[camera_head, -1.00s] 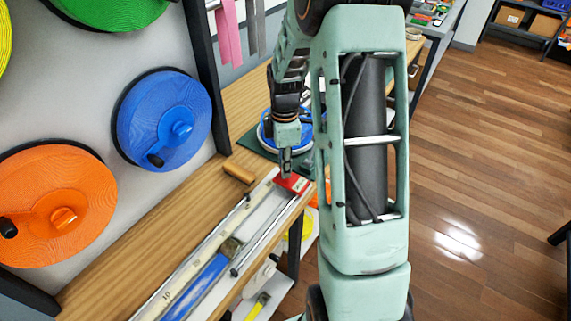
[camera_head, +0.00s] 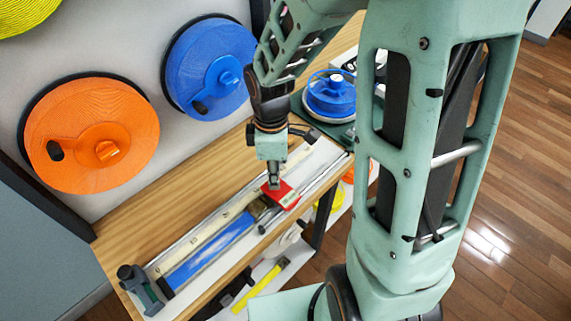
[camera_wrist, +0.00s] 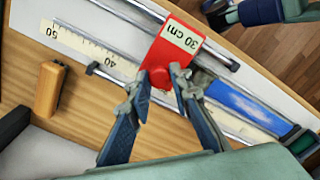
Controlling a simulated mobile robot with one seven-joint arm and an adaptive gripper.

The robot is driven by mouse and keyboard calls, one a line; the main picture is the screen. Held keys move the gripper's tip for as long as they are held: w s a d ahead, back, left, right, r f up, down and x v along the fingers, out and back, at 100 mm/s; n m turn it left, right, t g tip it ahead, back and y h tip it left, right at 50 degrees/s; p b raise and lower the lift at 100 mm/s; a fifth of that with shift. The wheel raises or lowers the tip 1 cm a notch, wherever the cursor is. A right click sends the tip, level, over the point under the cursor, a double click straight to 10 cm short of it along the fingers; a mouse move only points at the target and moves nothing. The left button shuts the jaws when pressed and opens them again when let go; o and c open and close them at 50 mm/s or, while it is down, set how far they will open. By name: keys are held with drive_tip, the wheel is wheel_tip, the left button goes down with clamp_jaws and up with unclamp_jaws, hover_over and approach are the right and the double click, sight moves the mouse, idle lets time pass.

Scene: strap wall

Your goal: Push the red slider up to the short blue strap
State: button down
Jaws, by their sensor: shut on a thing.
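The red slider (camera_head: 280,195) sits on the long white ruler board (camera_head: 180,258) on the wooden bench. In the wrist view the red slider (camera_wrist: 180,42) bears a "30 cm" label. My gripper (camera_head: 274,184) points down at it; in the wrist view my gripper (camera_wrist: 163,79) is shut on the slider's red knob. The short blue strap (camera_head: 212,250) lies flat along the board, on the slider's lower-left side. Its near end has a dark brownish piece (camera_head: 259,207) close by the slider. My fingers partly cover this spot in the wrist view, so I cannot tell whether they touch.
A dark clamp (camera_head: 140,285) stands at the board's far left end. A metal rail (camera_head: 310,197) runs along the board. Orange (camera_head: 95,140) and blue (camera_head: 208,65) reels hang on the wall. A wooden block (camera_wrist: 49,90) lies beside the board in the wrist view.

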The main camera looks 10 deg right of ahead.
drive_tip(key=shift+s+a, duration=0.1)
drive_tip(key=shift+a, duration=0.1)
drive_tip(key=c, duration=1.7)
unclamp_jaws()
drive_tip(key=shift+a, duration=0.1)
drive_tip(key=shift+c, duration=0.2)
drive_tip(key=shift+r, duration=0.2)
wheel_tip(320, 180, up, 12)
drive_tip(key=shift+f, duration=0.2)
